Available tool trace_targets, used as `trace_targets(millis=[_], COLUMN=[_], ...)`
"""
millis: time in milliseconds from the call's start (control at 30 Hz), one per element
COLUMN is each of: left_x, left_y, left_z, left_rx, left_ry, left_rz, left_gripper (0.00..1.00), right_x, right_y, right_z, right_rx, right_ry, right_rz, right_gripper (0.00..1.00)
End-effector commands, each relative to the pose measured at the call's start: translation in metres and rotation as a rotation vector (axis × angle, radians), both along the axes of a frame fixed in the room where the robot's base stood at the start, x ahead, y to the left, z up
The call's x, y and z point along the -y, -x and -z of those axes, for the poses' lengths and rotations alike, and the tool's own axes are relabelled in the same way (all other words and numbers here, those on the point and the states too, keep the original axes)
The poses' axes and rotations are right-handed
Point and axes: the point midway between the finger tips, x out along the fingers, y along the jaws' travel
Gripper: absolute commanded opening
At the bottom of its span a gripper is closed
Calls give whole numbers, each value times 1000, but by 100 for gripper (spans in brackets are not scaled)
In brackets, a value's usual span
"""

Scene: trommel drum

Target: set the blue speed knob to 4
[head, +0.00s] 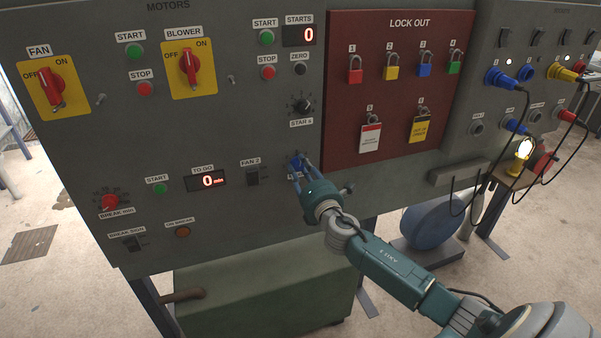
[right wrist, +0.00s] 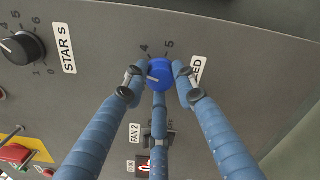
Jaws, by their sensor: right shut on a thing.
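The blue speed knob (right wrist: 160,73) is on the grey panel, between the fingers of my right gripper (right wrist: 158,84). Its white pointer mark points left in the right wrist view, to the lower left of the printed 4 (right wrist: 144,49). The printed 5 (right wrist: 169,44) is above the knob. Other scale numbers are hidden by the fingers or not readable. My right gripper is shut on the knob, with fingers on both sides and a third below. In the head view the gripper (head: 303,166) reaches the panel at the knob (head: 295,164). My left gripper is not in view.
The FAN 2 switch (head: 252,176) is left of the knob. The black STAR dial (head: 302,104) is above it, and a small toggle (head: 347,189) sits to its right. The red lock out board (head: 345,110) is up and to the right.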

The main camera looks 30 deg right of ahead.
Motion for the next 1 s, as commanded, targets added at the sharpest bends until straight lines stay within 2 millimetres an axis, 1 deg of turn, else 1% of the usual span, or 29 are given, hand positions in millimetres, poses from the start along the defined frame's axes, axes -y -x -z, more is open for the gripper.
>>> trace_targets(millis=[33, 200, 500, 700, 1000], left_x=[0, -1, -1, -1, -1], left_y=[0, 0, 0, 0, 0], left_z=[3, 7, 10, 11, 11], left_rx=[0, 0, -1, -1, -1], left_ry=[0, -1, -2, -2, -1], left_rz=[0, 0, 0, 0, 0], left_gripper=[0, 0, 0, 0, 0], right_x=[0, 0, 0, 0, 1], right_y=[0, 0, 0, 0, 0], right_z=[3, 2, 2, 2, 2], right_rx=[10, 46, 102, 125, 141], right_ry=[-45, -200, -428, -527, -594], right_rz=[2, 1, 2, 2, 2], right_gripper=[1, 1, 1, 1, 1])
